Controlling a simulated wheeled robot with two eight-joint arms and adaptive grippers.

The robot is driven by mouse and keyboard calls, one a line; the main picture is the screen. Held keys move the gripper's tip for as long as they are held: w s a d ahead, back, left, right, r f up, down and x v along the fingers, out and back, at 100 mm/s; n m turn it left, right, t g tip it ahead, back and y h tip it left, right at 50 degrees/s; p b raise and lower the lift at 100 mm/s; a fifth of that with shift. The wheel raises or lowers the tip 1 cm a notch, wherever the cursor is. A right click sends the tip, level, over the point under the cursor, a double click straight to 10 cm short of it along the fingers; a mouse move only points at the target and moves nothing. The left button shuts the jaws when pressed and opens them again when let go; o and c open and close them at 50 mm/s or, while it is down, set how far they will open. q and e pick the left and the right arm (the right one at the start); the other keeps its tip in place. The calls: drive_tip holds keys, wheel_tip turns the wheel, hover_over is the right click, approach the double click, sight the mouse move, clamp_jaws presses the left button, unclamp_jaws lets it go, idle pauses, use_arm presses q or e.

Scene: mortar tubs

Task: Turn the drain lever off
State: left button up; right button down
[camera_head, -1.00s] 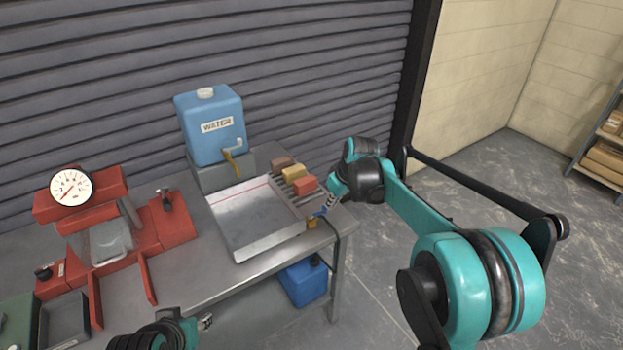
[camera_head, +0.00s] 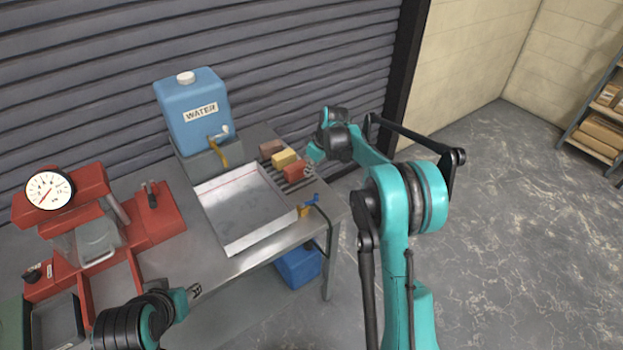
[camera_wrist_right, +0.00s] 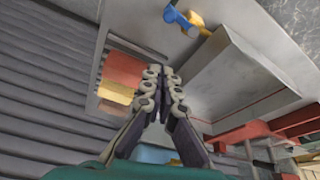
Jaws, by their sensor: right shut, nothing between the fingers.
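The drain lever is a blue handle (camera_head: 312,199) on a yellow valve (camera_head: 304,212) at the near right corner of the grey metal tray (camera_head: 262,240). In the right wrist view the blue handle (camera_wrist_right: 175,14) and yellow valve (camera_wrist_right: 197,24) show at the top. My right gripper (camera_head: 310,172) is above the table's right side, beside the red block and apart from the lever. Its fingers (camera_wrist_right: 160,74) are shut with nothing between them. My left gripper (camera_head: 195,291) is low at the table's front edge, far left of the lever; its fingers are too small to read.
Brown, yellow (camera_head: 284,160) and red (camera_head: 294,170) blocks sit on a slatted rack beside the tray. A blue water tank (camera_head: 193,118) with a tap stands behind it. A red machine with a dial (camera_head: 50,190) is at left. A blue container (camera_head: 298,266) sits below the table.

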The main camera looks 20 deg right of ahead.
drive_tip(key=b+x, duration=0.2)
drive_tip(key=x, duration=0.7)
drive_tip(key=s+d, duration=0.2)
drive_tip(key=shift+s, duration=0.35)
drive_tip(key=shift+s+d, duration=0.2)
drive_tip(key=shift+s, duration=0.1)
